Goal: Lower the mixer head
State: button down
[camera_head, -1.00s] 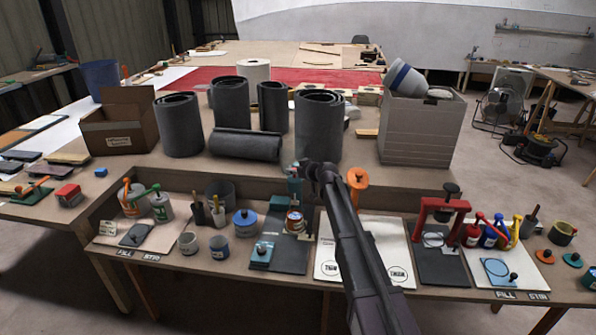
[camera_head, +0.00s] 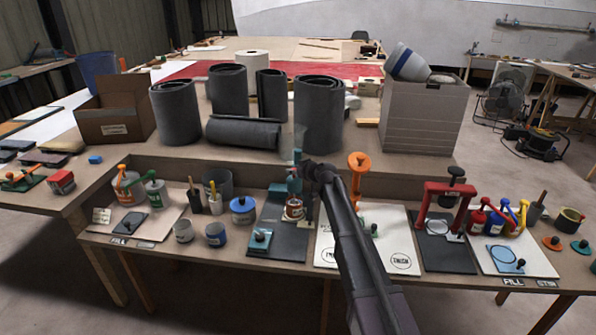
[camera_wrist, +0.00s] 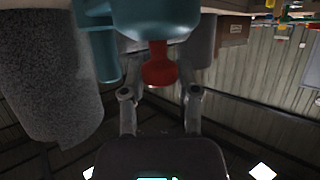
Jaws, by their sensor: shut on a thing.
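The teal mixer (camera_head: 293,186) stands on a dark grey board at the front middle of the bench, with a small labelled can (camera_head: 294,210) at its foot. In the wrist view its teal head (camera_wrist: 155,22) fills the top, with a red knob (camera_wrist: 160,72) hanging from it. My gripper (camera_wrist: 163,62) has a finger on each side of this knob and is shut on it. In the head view my gripper (camera_head: 305,166) is at the mixer's upper part. My arm hides part of the mixer's right side, and the head's exact tilt is hard to tell.
Dark rolls (camera_head: 318,115) stand on the raised shelf just behind. A white board (camera_head: 400,240) and an orange-topped stand (camera_head: 359,164) are at right, then a red press (camera_head: 448,196). A blue-lidded pot (camera_head: 242,209) and cups are at left.

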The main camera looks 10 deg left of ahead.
aim_at(296, 179)
jog(key=shift+a+f+b, duration=0.1)
jog(key=shift+f+b, duration=1.45)
jog(key=shift+f, duration=0.4)
jog(key=shift+s, duration=0.1)
jog(key=c, duration=0.8)
grip_release()
jog(key=o, duration=0.4)
jog(key=shift+f, duration=0.15)
jog(key=shift+o, duration=0.2)
